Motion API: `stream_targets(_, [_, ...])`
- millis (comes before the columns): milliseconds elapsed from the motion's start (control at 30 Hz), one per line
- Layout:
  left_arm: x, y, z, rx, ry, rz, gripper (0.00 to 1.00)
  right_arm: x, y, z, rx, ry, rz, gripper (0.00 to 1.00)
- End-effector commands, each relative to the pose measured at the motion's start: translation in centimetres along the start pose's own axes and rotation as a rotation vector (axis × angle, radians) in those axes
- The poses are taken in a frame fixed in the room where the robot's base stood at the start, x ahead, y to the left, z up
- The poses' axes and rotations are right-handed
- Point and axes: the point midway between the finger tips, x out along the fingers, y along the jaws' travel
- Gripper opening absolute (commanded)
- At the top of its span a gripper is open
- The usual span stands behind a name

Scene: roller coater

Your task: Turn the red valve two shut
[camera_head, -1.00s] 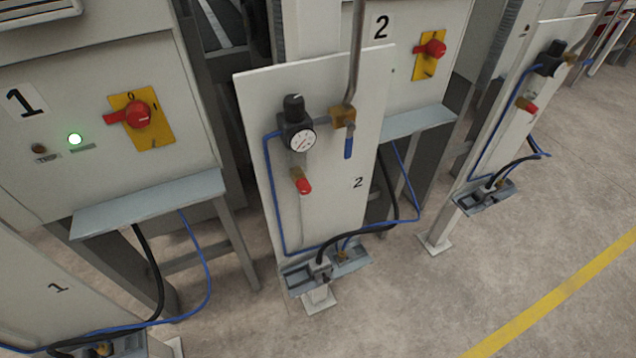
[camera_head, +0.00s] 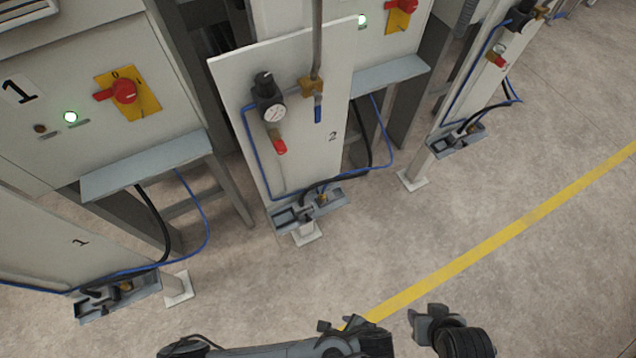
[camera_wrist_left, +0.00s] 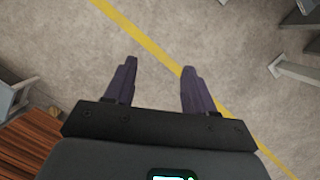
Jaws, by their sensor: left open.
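The red-handled valve (camera_head: 279,146) is on the white panel marked 2 (camera_head: 312,165), below the round gauge (camera_head: 274,112). Its red handle points down and slightly right. A separate valve with a blue handle (camera_head: 318,112) hangs to its upper right. My left gripper (camera_wrist_left: 158,68) is open and empty in the left wrist view, with bare floor between its fingers. In the head view my arms show only at the bottom edge, well below and apart from the panel. A dark part of my right arm shows at bottom right; its fingers are not clear.
Panel 1 (camera_head: 65,235) stands at left and another panel (camera_head: 480,75) at right, with a similar red valve (camera_head: 498,60). Hoses and a grey tray (camera_head: 290,217) are at panel 2's foot. The floor before it, crossed by a yellow line (camera_head: 500,240), is clear.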

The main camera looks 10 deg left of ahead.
Motion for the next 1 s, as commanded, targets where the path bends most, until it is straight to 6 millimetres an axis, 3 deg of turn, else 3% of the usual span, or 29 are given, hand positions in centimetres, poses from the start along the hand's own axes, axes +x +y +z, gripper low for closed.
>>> stream_targets(33, [-2.2, -1.5, 1.5, 0.075, -0.091, -0.055, 0.55, -2.8, 0.1, -0.9, -0.001, 0.001, 0.001, 0.43])
stream_targets(200, [-4.1, -6.1, 7.2, 0.301, -0.437, -0.195, 0.55, -7.0, 0.4, -2.2, -0.008, 0.002, 0.007, 0.43])
stream_targets(500, [-8.9, -15.9, 22.0, 0.477, -1.043, -0.329, 0.55, -12.2, 0.7, -3.9, -0.013, 0.002, 0.012, 0.43])
stream_targets(600, [-10.7, -18.1, 25.6, 0.49, -1.172, -0.345, 0.55, -13.1, 0.7, -4.2, -0.012, 0.003, 0.011, 0.43])
stream_targets(733, [-12.0, -19.8, 28.2, 0.496, -1.268, -0.352, 0.55, -13.5, 0.6, -4.4, -0.01, 0.003, 0.008, 0.43])
stream_targets(1000, [-11.6, -20.9, 29.9, 0.497, -1.3, -0.354, 0.55, -11.8, 0.4, -3.9, -0.004, 0.003, 0.004, 0.43])
